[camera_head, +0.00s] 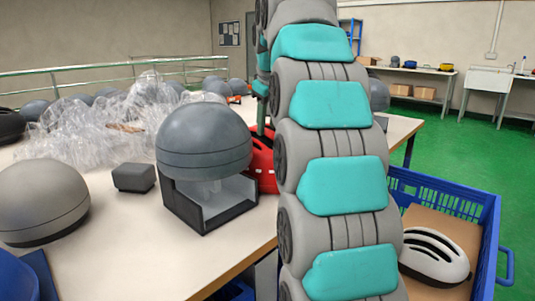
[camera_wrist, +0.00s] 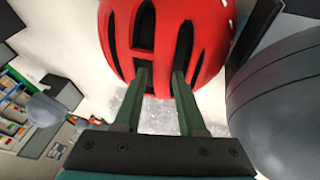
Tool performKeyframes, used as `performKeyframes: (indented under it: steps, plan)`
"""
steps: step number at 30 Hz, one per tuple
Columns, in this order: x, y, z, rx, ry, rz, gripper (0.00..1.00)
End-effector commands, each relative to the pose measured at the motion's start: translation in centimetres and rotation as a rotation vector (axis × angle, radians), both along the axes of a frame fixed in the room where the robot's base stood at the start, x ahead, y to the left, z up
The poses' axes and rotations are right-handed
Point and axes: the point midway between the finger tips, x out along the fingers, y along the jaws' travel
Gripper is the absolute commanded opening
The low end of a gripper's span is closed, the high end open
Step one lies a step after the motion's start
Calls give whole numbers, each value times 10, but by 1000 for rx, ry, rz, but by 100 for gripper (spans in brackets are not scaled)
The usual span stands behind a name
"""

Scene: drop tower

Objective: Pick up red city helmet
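The red city helmet (camera_head: 263,168) sits on the table beside the grey dome on its stand, mostly hidden behind my arm in the head view. In the wrist view the helmet (camera_wrist: 165,40) fills the top middle, with dark vent slots facing me. My gripper (camera_wrist: 159,73) has two green fingers apart, their tips at two vents on either side of a red rib. Whether the fingers touch the rib cannot be told. In the head view a green finger shows just above the helmet.
The grey dome (camera_head: 203,140) on its open stand (camera_head: 208,212) is close to the helmet's left. Clear plastic wrap (camera_head: 110,130) and a grey helmet form (camera_head: 42,200) lie further left. A blue crate (camera_head: 489,235) with a white helmet (camera_head: 434,258) stands at the right.

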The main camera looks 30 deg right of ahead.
Motion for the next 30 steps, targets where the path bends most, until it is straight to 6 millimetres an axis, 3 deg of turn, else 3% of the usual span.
performKeyframes:
  steps: [11, 21, 28, 30]
  plan:
    - [9, -2, -20, 1, 3, 0, 40]
    - [26, -5, -56, 2, 5, -1, 40]
    - [27, -6, -57, 1, 2, -1, 40]
    - [27, -6, -57, 1, 2, -1, 33]
